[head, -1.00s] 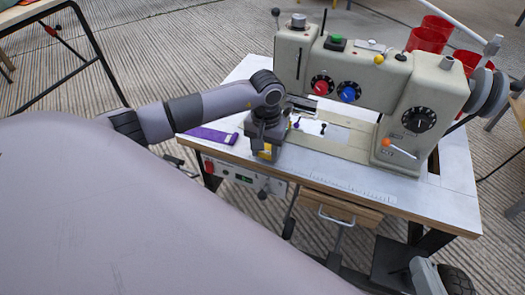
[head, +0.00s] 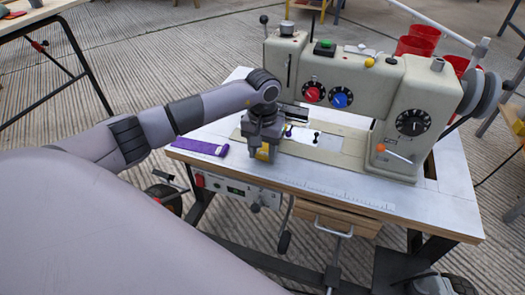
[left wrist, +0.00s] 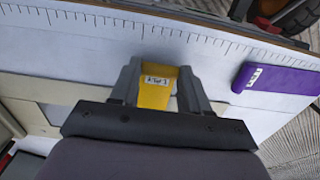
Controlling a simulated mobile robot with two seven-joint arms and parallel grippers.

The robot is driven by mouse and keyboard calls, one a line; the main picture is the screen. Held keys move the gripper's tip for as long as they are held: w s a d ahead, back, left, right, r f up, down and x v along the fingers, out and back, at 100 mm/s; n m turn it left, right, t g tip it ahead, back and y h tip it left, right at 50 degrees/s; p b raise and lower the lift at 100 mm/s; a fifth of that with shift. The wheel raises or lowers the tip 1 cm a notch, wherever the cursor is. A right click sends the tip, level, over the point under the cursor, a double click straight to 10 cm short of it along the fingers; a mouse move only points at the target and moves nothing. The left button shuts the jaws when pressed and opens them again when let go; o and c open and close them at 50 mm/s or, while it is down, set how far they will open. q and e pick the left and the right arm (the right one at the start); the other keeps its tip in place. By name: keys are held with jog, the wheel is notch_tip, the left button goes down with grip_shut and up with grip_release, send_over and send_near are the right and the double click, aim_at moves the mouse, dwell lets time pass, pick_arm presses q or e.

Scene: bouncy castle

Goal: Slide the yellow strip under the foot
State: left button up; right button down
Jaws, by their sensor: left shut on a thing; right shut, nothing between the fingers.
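The yellow strip (head: 264,152) is between the fingers of my left gripper (head: 264,154), low over the table near its front edge. In the left wrist view the strip (left wrist: 155,97) carries a small white label, and both fingers of the gripper (left wrist: 158,75) close on its sides. The sewing machine (head: 345,75) stands just behind and right of the gripper. Its foot is not clearly seen; my wrist covers part of the area below the machine's left end. My right gripper is not in view.
A purple strip (head: 200,147) lies on the table (head: 420,208) left of my gripper. The table's front right is clear. Red cups (head: 415,47) stand behind.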

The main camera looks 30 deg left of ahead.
pick_arm(q)
jog(key=shift+f, duration=0.15)
pick_arm(e)
jog(key=shift+f, duration=0.15)
pick_arm(q)
jog(key=o, duration=0.9)
notch_tip(320, 180, up, 7)
jog(key=p, duration=0.2)
jog(key=shift+f+p, duration=0.2)
jog(key=shift+p, duration=0.1)
jog(key=shift+r, duration=0.3)
pick_arm(e)
jog(key=shift+w+a+m+g, duration=0.25)
jog(key=shift+a+m+g, duration=0.3)
jog(key=shift+a, duration=0.2)
